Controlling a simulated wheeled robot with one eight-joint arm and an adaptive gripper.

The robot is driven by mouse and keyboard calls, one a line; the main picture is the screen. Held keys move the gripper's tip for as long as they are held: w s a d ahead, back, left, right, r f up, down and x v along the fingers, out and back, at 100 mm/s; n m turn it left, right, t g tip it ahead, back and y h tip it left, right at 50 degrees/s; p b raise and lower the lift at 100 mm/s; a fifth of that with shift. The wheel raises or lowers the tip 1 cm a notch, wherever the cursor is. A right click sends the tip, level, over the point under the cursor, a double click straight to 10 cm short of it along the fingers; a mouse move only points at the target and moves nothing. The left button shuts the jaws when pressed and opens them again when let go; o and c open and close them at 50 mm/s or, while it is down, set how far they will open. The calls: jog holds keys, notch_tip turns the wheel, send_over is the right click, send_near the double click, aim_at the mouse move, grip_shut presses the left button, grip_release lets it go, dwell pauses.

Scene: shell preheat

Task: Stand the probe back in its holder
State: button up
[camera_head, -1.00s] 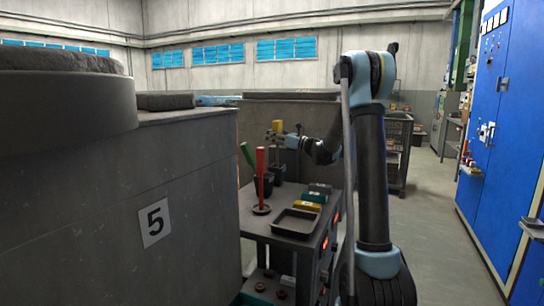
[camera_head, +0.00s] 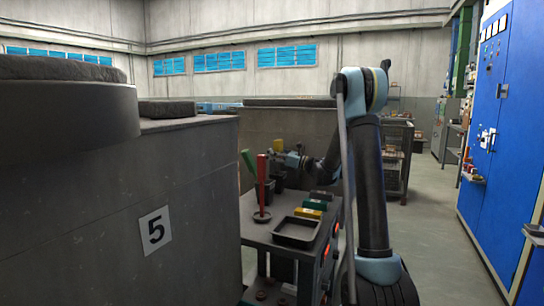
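A yellow-topped piece (camera_head: 278,145), which looks like the probe's handle, stands upright at my gripper (camera_head: 284,158). My gripper reaches in from the right over the back of the cart (camera_head: 262,232) and seems shut on this piece, though the fingers are small and partly hidden. Just below it is a dark cup (camera_head: 278,183) on the cart, which looks like the holder. Whether the probe's lower end is inside the cup or above it, I cannot tell. A red-handled tool (camera_head: 262,180) stands upright in a round base, and a green-handled one (camera_head: 247,162) leans in a dark pot (camera_head: 265,188).
A shallow dark tray (camera_head: 297,232) lies at the cart's front, with yellow (camera_head: 309,213), green (camera_head: 315,204) and dark (camera_head: 321,194) blocks behind it. A large grey wall marked 5 (camera_head: 190,200) borders the left. Blue cabinets (camera_head: 495,140) stand right, with open floor between.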

jog(key=shift+o, duration=0.9)
jog(key=v, duration=1.2)
